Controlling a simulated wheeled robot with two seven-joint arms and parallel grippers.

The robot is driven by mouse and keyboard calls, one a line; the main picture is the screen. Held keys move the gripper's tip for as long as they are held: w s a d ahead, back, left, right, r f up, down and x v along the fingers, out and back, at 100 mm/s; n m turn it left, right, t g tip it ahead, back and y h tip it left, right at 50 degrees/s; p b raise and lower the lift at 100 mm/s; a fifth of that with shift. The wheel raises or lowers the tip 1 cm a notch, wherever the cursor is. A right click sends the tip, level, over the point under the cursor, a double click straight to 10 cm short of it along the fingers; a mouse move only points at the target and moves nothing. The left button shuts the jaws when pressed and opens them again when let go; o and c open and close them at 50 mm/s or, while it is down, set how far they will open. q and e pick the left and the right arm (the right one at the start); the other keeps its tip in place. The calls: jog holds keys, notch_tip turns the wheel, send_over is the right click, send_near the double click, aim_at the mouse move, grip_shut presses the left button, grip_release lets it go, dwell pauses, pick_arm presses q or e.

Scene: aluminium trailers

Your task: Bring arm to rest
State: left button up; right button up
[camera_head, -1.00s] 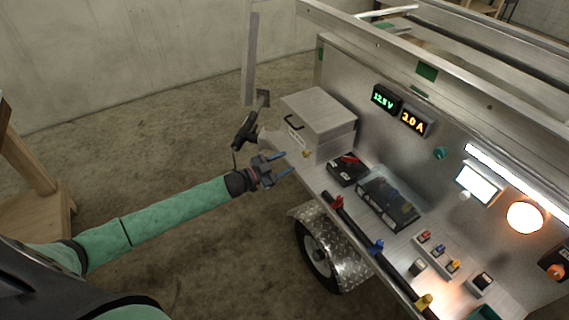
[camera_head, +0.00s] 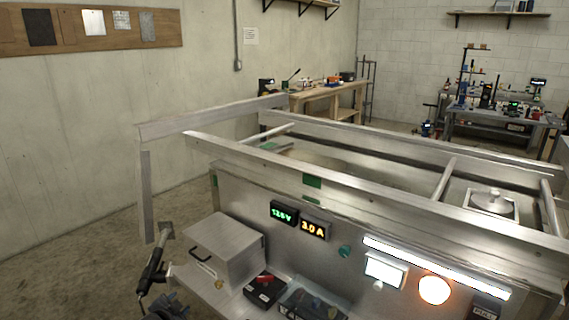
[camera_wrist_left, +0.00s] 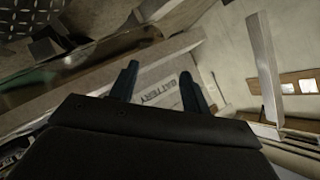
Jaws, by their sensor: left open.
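My left gripper (camera_head: 166,306) shows only in part at the bottom edge of the head view, in front of the grey metal battery box (camera_head: 212,262). In the left wrist view its two dark fingers (camera_wrist_left: 158,82) stand apart with nothing between them. The box's face with the word BATTERY (camera_wrist_left: 163,92) lies beyond the fingers. Whether they touch it I cannot tell. The rest of my left arm is out of the head view. My right gripper is in neither view.
The aluminium trailer (camera_head: 420,205) fills the right and middle, with rails along its top. A dark coupler-like part (camera_head: 152,268) hangs beside the box. Displays (camera_head: 284,214) and a lit round lamp (camera_head: 434,290) are on its panel. Workbenches (camera_head: 330,92) stand behind.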

pick_arm(q)
jog(key=s+d+r+n+g, duration=0.1)
jog(key=s+d+n+g, duration=0.3)
jog(key=s, duration=0.6)
jog(key=s+d+r+m+g, duration=0.1)
jog(key=s+d, duration=0.4)
jog(key=s, duration=0.5)
jog(key=s+d+r+n+g, duration=0.1)
jog(key=s+d+n+g, duration=0.3)
jog(key=s, duration=0.6)
jog(key=s+d+f+g, duration=0.1)
jog(key=s+d+f, duration=0.1)
jog(key=s, duration=0.6)
jog(key=s+d+f, duration=0.3)
jog(key=s+f, duration=0.1)
jog(key=s, duration=0.4)
jog(key=shift+d+f+g+h, duration=0.25)
jog(key=shift+g+h, duration=0.15)
